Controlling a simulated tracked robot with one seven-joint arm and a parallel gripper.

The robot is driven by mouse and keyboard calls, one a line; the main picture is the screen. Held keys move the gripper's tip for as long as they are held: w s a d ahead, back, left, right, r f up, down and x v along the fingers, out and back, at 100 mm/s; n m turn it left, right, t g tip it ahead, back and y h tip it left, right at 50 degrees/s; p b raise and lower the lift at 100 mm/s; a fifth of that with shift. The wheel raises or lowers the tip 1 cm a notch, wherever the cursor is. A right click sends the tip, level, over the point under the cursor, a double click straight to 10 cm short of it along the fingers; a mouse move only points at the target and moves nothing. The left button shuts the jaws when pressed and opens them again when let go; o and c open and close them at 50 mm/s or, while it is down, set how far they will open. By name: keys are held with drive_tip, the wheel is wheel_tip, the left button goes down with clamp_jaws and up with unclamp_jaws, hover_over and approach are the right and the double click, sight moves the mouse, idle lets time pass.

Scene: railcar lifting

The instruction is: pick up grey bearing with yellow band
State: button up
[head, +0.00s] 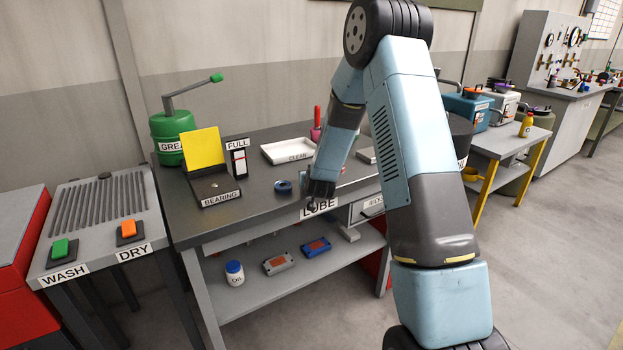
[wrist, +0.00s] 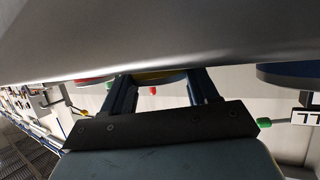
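In the wrist view the band of the grey bearing with yellow band (wrist: 158,77) shows between the two fingers of my gripper (wrist: 162,88). The rest of this bearing is hidden. The fingers stand apart, one on each side of the band; I cannot tell whether they touch it. In the head view my gripper (head: 318,192) is low over the front of the workbench (head: 250,210), behind the LUBE label, and hides the bearing.
A blue-banded bearing (head: 283,187) sits just left of my gripper. A red-banded part (wrist: 92,80) shows in the wrist view. The BEARING stand with a yellow plate (head: 204,149) and the CLEAN tray (head: 272,155) are further left and back. Bare bench lies between.

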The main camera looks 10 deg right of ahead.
drive_tip(key=c, duration=0.7)
drive_tip(key=shift+r, duration=0.1)
